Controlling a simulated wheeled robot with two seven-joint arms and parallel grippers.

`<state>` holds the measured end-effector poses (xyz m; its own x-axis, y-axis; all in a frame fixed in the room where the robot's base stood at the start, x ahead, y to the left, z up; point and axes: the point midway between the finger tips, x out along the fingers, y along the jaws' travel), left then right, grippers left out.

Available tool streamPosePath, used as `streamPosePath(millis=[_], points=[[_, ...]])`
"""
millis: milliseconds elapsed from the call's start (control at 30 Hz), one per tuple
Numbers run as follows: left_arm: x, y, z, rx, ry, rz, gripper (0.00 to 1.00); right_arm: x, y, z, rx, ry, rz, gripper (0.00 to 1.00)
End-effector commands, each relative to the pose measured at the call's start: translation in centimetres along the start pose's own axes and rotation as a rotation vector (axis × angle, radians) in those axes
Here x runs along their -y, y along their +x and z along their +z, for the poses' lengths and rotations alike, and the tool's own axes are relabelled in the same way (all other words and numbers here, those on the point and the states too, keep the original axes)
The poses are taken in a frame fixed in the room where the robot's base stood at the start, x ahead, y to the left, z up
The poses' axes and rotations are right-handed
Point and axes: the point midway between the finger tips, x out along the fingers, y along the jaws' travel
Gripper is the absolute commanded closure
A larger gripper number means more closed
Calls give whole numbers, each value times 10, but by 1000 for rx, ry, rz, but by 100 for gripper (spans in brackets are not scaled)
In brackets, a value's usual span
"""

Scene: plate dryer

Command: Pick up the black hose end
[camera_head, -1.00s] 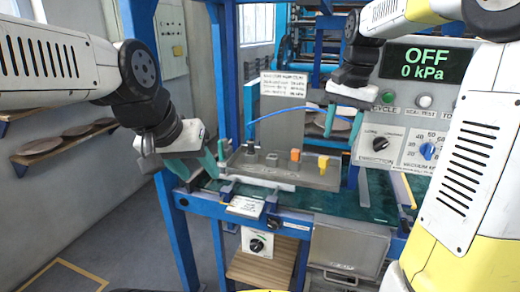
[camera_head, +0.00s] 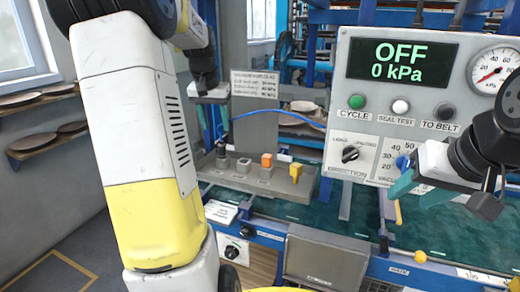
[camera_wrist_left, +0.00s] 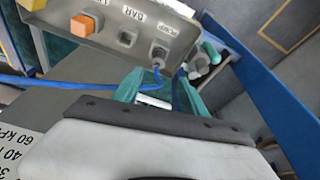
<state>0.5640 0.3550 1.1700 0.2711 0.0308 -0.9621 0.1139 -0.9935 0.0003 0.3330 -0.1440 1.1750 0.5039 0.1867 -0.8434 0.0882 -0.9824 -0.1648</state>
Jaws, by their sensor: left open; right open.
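A manifold box (camera_head: 280,182) carries a row of fittings. The dark hose end (camera_head: 222,152) sits upright on its leftmost fitting; a thin blue hose (camera_head: 265,112) rises near it and arcs right. My right gripper (camera_head: 400,178) is open and empty before the control panel.
An orange fitting (camera_head: 267,160) and a yellow fitting (camera_head: 296,170) stand further right on the box. The control panel (camera_head: 425,100) reads OFF, 0 kPa; its blue knob (camera_head: 403,162) is close to my right gripper. A label plate (camera_head: 265,84) stands behind the box.

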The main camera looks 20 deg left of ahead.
Motion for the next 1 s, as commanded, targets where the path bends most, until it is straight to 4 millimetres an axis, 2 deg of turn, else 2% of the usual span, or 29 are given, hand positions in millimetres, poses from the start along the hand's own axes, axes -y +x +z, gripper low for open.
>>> streamPosePath(millis=[133,633,933,967,1000], points=[[8,13,-3,9,-4,-3,50,1,1,6,-12,-16,-1,53],[1,76,3,9,-3,-2,50,1,1,5,-10,-13,-1,53],[1,83,2,6,-4,-2,50,1,1,5,-10,-13,-1,53],[1,83,2,6,-4,-2,52,1,1,5,-10,-13,-1,53],[1,82,2,6,-4,-2,60,1,1,5,-10,-13,-1,53]])
